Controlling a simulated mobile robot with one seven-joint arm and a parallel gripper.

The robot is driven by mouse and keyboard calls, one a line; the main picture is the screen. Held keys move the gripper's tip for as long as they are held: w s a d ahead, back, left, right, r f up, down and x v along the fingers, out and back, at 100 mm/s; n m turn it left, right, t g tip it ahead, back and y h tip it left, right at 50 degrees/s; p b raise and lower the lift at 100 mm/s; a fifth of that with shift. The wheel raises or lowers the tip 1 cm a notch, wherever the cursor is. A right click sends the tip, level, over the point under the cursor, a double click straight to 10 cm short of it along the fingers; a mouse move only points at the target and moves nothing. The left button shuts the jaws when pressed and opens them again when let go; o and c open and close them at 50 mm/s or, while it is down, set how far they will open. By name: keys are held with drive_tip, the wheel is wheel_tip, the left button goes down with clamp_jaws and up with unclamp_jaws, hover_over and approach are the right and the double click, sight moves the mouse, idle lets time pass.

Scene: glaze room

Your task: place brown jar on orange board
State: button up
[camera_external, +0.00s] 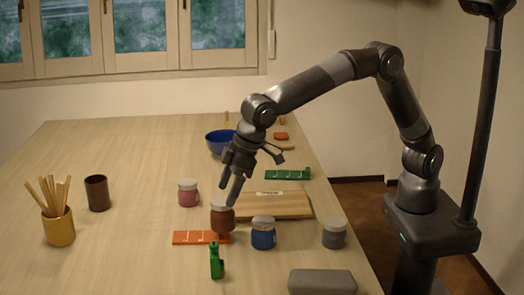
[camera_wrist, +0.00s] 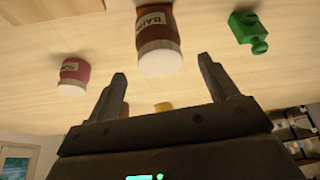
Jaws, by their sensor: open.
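The brown jar (camera_external: 222,220) has a pale lid and stands upright at the right end of the orange board (camera_external: 190,238). It overlaps that end in the external view; I cannot tell whether its whole base rests on the board. My gripper (camera_external: 234,197) is open, its fingers slanting down just above and right of the jar's lid. In the wrist view the labelled jar (camera_wrist: 158,30) appears upside down, in line with the gap between my spread fingers (camera_wrist: 162,66). The fingers do not visibly grip it.
A pink jar (camera_external: 188,192), blue jar (camera_external: 263,233) and green bottle (camera_external: 216,262) stand close around. A wooden board (camera_external: 285,206) lies behind right, a grey jar (camera_external: 334,234) right. A yellow cup of sticks (camera_external: 58,228) and brown cup (camera_external: 97,193) stand left. The left-centre table is clear.

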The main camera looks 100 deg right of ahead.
drive_tip(key=v, duration=0.5)
drive_tip(key=shift+r, duration=0.1)
drive_tip(key=shift+d+r, duration=0.1)
drive_tip(key=s+d+r+m, duration=0.1)
drive_tip(key=s+d+r, duration=0.3)
drive_tip(key=s+d, duration=0.5)
drive_tip(key=s+d+r, duration=0.4)
drive_tip(key=s+d, duration=0.5)
drive_tip(key=s+d+f, duration=0.2)
drive_tip(key=s+d, duration=0.1)
drive_tip(key=s, duration=0.4)
drive_tip(key=s+d+f, duration=0.3)
drive_tip(key=s, duration=0.4)
drive_tip(key=s+d+f+m+t, duration=0.1)
drive_tip(key=s+d+f, duration=0.1)
drive_tip(key=s, duration=0.5)
drive_tip(key=shift+d+f+h, duration=0.4)
drive_tip(key=shift+d, duration=0.45)
